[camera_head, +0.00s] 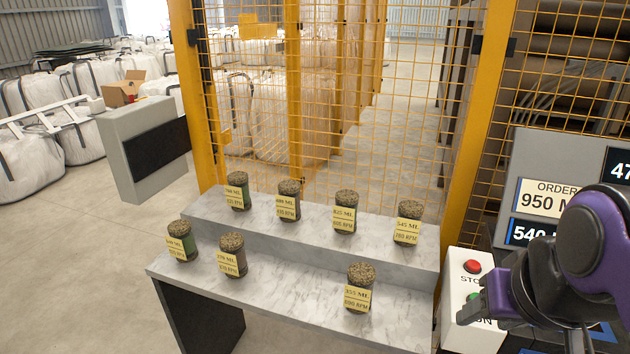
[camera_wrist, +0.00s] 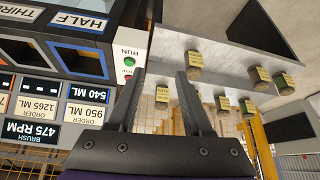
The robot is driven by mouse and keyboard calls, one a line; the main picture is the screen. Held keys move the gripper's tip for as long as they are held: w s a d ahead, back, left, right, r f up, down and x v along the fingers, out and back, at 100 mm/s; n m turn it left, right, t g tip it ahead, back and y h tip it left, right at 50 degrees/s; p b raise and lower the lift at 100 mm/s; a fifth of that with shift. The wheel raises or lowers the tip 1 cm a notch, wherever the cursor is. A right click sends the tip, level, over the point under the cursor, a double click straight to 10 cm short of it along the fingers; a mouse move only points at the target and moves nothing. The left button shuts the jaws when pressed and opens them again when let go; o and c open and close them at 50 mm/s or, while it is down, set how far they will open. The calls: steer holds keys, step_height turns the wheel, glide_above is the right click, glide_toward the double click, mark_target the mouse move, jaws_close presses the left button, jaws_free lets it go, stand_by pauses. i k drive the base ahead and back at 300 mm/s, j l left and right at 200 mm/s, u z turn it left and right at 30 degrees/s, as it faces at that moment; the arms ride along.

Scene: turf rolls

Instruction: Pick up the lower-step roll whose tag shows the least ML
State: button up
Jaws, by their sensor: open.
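Three turf rolls stand upright on the lower step (camera_head: 290,300). The left one (camera_head: 180,243) is green; its tag seems to read 540 or 640 ML. The middle one (camera_head: 232,257) is brown; its tag is blurred, perhaps 270 or 770 ML. The right one (camera_head: 360,290) is olive-brown and seems to read 355 ML. My gripper (camera_wrist: 160,73) is open and empty in the wrist view, apart from the rolls. That view is upside down and shows the right lower roll (camera_wrist: 195,62), middle roll (camera_wrist: 258,77) and left roll (camera_wrist: 284,84). In the head view my arm is at the right.
Several tagged rolls, including one reading about 545 ML (camera_head: 408,224), stand on the upper step (camera_head: 265,222). A yellow mesh fence (camera_head: 345,90) stands behind. A button box (camera_head: 465,262) and order panel (camera_head: 545,180) are at right. A gap separates the middle and right lower rolls.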

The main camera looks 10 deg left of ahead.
mark_target(232, 261)
steer(key=k+j+u, duration=0.15)
steer(key=u, duration=1.05)
steer(key=i+j, duration=0.1)
steer(key=j, duration=0.35)
steer(key=i+j+z, duration=0.1)
steer(key=j, duration=0.3)
steer(key=i+j, duration=0.15)
steer(key=j, duration=0.3)
steer(key=i+j+z, duration=0.1)
steer(key=j, duration=0.3)
